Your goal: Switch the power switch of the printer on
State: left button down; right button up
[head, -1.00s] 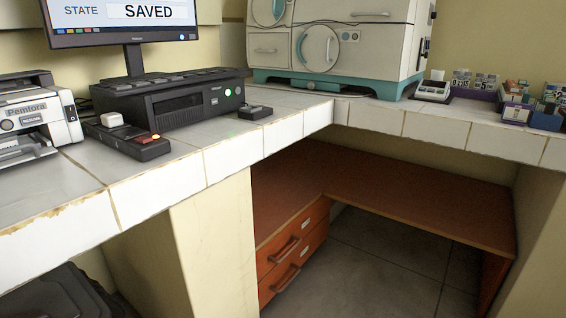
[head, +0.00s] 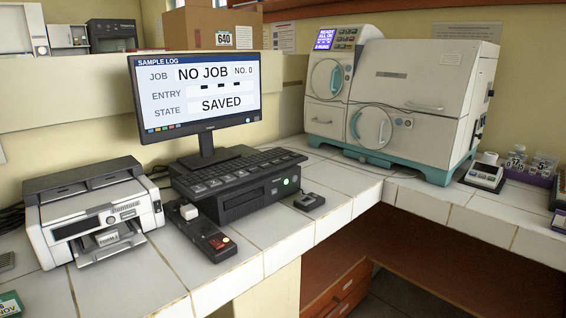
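The printer (head: 92,212) is a white and dark grey box on the tiled counter at the left. Its front has a dark slot, a small round knob or button and a small panel, and an output tray with a label below. I cannot tell which part is the power switch or how it is set. A small black control box (head: 203,236) with a white cap and a red lit part stands to the right of the printer. Neither of my grippers is in view.
A monitor (head: 196,88) reading "NO JOB" and "SAVED" stands behind a keyboard on a black computer unit (head: 238,197). A white and teal incubator (head: 400,100) stands in the corner, with a small scale-like device (head: 484,175) beside it. Bare counter (head: 130,280) lies before the printer.

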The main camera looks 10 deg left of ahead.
aim_at(157, 205)
jog(key=u, duration=1.45)
